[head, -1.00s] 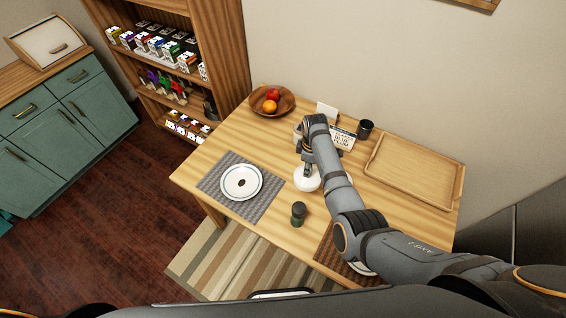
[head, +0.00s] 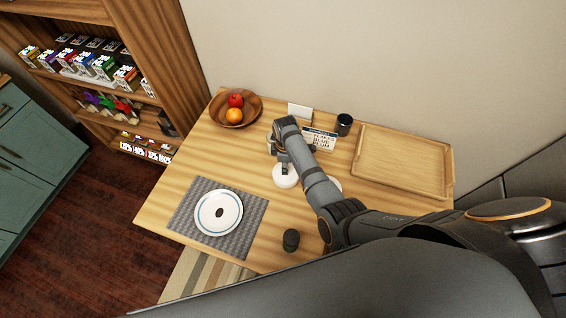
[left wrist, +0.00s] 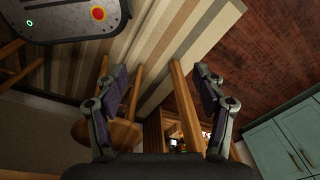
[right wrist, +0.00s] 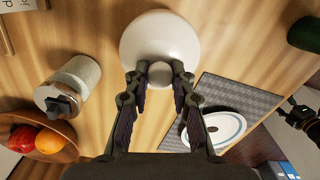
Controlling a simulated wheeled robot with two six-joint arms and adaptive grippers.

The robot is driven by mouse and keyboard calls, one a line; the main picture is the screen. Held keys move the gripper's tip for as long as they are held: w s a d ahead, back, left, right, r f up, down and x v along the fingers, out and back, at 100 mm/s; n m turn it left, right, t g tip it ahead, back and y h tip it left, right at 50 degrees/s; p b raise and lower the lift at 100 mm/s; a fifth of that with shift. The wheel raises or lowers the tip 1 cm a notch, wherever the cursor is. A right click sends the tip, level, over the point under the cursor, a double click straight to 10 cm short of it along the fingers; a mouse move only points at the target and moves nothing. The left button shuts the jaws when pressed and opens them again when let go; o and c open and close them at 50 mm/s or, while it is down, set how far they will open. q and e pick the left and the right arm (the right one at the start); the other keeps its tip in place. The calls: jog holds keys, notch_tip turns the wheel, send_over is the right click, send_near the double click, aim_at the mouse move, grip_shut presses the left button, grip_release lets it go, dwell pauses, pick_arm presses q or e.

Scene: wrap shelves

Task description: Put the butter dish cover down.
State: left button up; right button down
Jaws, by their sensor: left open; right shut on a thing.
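The butter dish cover is a round white dome (right wrist: 160,35) with a white knob, large at the top of the right wrist view. It also shows in the head view (head: 285,180). My right gripper (right wrist: 160,74) is shut on the knob, with the cover over the bare wooden table. I cannot tell whether its rim touches the wood. Another white thing (head: 334,184) is mostly hidden behind my right arm; I cannot tell what it is. My left gripper (left wrist: 160,75) is open and empty, over the floor and a striped rug, away from the table.
A plate (head: 219,213) sits on a grey placemat (head: 183,214). A dark green shaker (head: 291,240) stands near the front edge. A fruit bowl (head: 215,98), a lettered sign (head: 320,140), a dark cup (head: 344,124) and a wooden tray (head: 400,165) line the back. Bare wood lies left of the cover.

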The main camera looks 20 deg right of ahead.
jog(key=shift+s+r, duration=0.1)
jog(key=shift+s, duration=0.1)
notch_tip(320, 180, down, 2)
jog(key=shift+w+d+b, duration=0.1)
jog(key=shift+b, duration=1.1)
pick_arm(q)
notch_tip(320, 180, down, 5)
jog(key=s+b, duration=0.1)
jog(key=b, duration=0.1)
pick_arm(e)
jog(key=f, duration=0.1)
jog(key=w+f, duration=0.1)
jog(key=shift+f, duration=0.3)
jog(key=shift+s+r, duration=0.1)
jog(key=shift+r, duration=0.15)
jog(key=shift+s, duration=0.1)
jog(key=c, duration=1.1)
grip_release()
jog(key=shift+f, duration=0.1)
jog(key=shift+c, duration=0.2)
notch_tip(320, 180, up, 8)
jog(key=p, duration=0.8)
jog(key=shift+f, duration=0.1)
notch_tip(320, 180, up, 4)
jog(key=shift+f+p, duration=0.25)
jog(key=shift+p, duration=0.2)
jog(key=shift+r, duration=0.5)
pick_arm(q)
notch_tip(320, 180, up, 9)
jog(key=shift+a, duration=0.15)
